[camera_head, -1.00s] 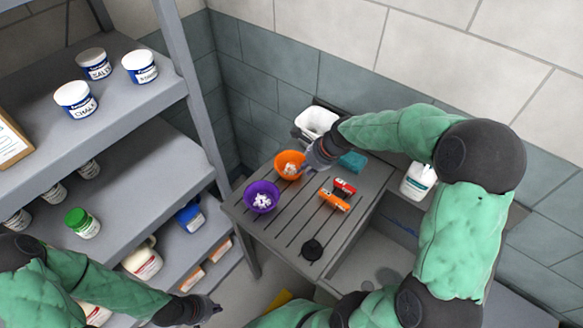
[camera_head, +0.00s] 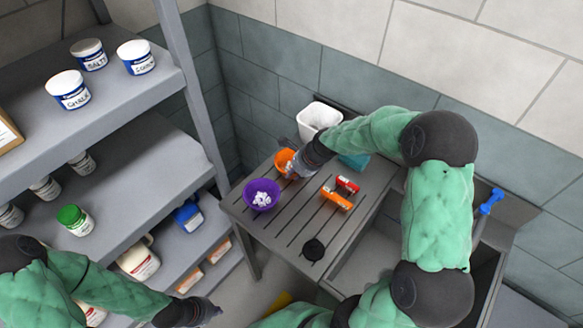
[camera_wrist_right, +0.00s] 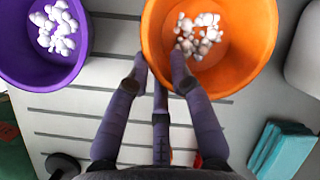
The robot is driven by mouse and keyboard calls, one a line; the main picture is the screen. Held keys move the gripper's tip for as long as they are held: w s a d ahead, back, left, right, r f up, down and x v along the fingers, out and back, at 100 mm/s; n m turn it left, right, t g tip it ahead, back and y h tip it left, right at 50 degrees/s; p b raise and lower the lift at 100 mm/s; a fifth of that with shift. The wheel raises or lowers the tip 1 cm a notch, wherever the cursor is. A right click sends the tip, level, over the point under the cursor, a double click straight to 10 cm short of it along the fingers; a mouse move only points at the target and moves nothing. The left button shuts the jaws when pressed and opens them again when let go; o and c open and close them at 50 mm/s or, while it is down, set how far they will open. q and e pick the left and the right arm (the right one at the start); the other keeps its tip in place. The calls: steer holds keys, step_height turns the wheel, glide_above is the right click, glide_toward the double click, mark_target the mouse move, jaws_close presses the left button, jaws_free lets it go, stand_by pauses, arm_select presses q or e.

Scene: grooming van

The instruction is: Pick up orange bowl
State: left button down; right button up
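The orange bowl (camera_head: 280,157) stands on the grey slatted table, upright, with white lumps inside. In the right wrist view the orange bowl (camera_wrist_right: 245,70) fills the top centre. My right gripper (camera_head: 294,172) is at the bowl's near rim and hides part of it. In the wrist view its fingers (camera_wrist_right: 158,72) are spread apart; one tip reaches over the bowl's inside, and another lies by its left outer edge. Whether they touch the rim cannot be told. My left gripper (camera_head: 205,312) is low at the bottom left, away from the bowl; its fingers are unclear.
A purple bowl (camera_head: 250,203) with white lumps stands close to the left. Orange and red items (camera_head: 337,198), a black round item (camera_head: 313,250), a teal block (camera_head: 354,162) and a white bin (camera_head: 319,115) are nearby. A shelf (camera_head: 150,185) stands left.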

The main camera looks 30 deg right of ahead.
steer(key=shift+x, duration=0.85)
steer(key=shift+s, duration=0.1)
jaws_close()
